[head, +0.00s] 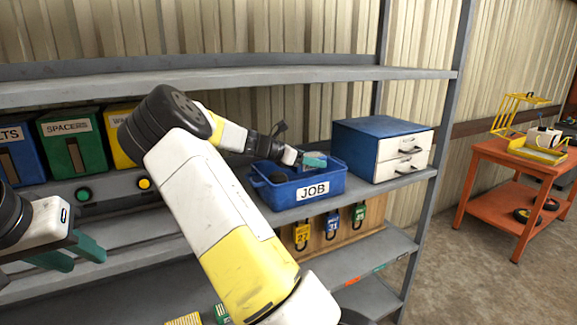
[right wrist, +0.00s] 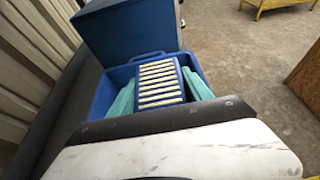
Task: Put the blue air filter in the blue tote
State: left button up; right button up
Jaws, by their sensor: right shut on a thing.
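The blue air filter (right wrist: 160,84), with pale pleats, is between the teal fingers of my right gripper (right wrist: 160,98) in the right wrist view. My right gripper (head: 312,161) is shut on it, over the open top of the blue tote (head: 265,192) labelled JOB. The tote's rim also shows around the filter in the right wrist view (right wrist: 102,98). I cannot tell how deep the filter sits, and it is not clear in the head view. My left gripper (head: 75,254) is open and empty at the far left, well away from the tote.
The tote stands on a grey shelf (head: 400,184), next to a blue cabinet with white drawers (head: 404,148). Another shelf (head: 240,82) runs above. Labelled bins (head: 72,142) stand left. Padlocks (head: 332,222) hang below. An orange cart (head: 500,152) stands far right.

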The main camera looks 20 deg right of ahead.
aim_at(311, 168)
jog(key=shift+f, duration=0.95)
jog(key=shift+f, duration=0.65)
jog(key=o, duration=1.1)
jog(key=shift+r, duration=0.3)
jog(key=v, duration=1.2)
jog(key=shift+a+r, duration=0.1)
jog(key=shift+r, duration=0.2)
